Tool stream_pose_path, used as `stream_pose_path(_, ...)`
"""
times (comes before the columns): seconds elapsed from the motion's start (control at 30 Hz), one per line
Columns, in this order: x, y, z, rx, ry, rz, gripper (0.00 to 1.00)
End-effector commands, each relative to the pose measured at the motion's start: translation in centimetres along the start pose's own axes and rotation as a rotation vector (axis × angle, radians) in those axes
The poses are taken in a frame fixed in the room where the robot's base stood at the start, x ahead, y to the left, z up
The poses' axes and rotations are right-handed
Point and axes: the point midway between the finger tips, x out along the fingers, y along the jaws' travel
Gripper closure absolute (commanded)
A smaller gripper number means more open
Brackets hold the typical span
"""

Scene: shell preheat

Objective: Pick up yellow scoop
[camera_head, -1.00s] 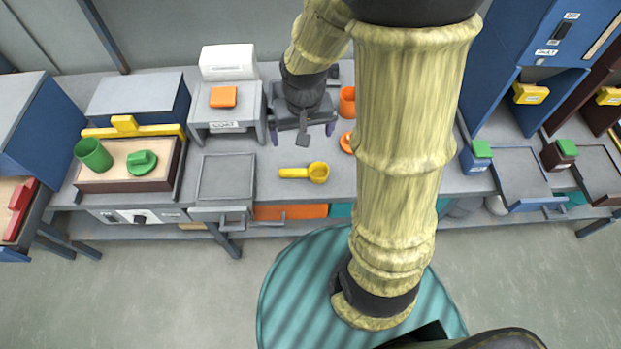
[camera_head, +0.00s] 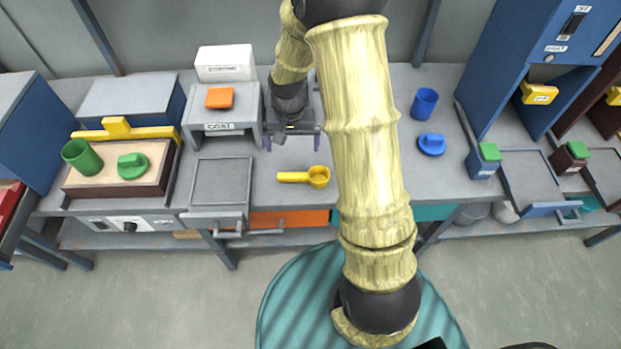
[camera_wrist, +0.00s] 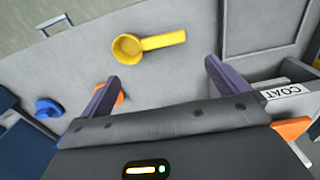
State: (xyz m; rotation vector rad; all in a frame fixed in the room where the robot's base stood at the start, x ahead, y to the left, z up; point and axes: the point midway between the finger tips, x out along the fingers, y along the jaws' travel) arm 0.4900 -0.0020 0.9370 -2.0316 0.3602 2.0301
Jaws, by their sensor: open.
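The yellow scoop (camera_head: 307,176) lies on the grey bench, its round cup at the right and its handle to the left in the head view. In the wrist view the scoop (camera_wrist: 146,43) shows beyond my fingertips, lying flat and touched by nothing. My gripper (camera_head: 292,142) is above the bench, behind the scoop in the head view. In the wrist view its two purple fingers (camera_wrist: 163,72) are wide apart with nothing between them.
The COAT stand (camera_head: 222,110) with an orange block is left of my gripper. A grey tray (camera_head: 221,181) lies left of the scoop. A blue cup (camera_head: 424,103) and blue lid (camera_head: 432,143) stand to the right. Bench around the scoop is clear.

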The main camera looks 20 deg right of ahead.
Motion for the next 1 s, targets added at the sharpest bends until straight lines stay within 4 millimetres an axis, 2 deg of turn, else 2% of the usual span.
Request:
stream_pose_path(0.1,2.3,0.0,0.1,-0.001,-0.006,0.002,0.00)
stream_pose_path(0.5,8.6,0.0,0.1,-0.002,-0.004,0.002,0.00)
stream_pose_path(0.67,9.8,0.0,0.0,-0.001,-0.001,0.000,0.00)
stream_pose_path(1.0,9.9,0.0,0.0,-0.001,-0.001,0.000,0.00)
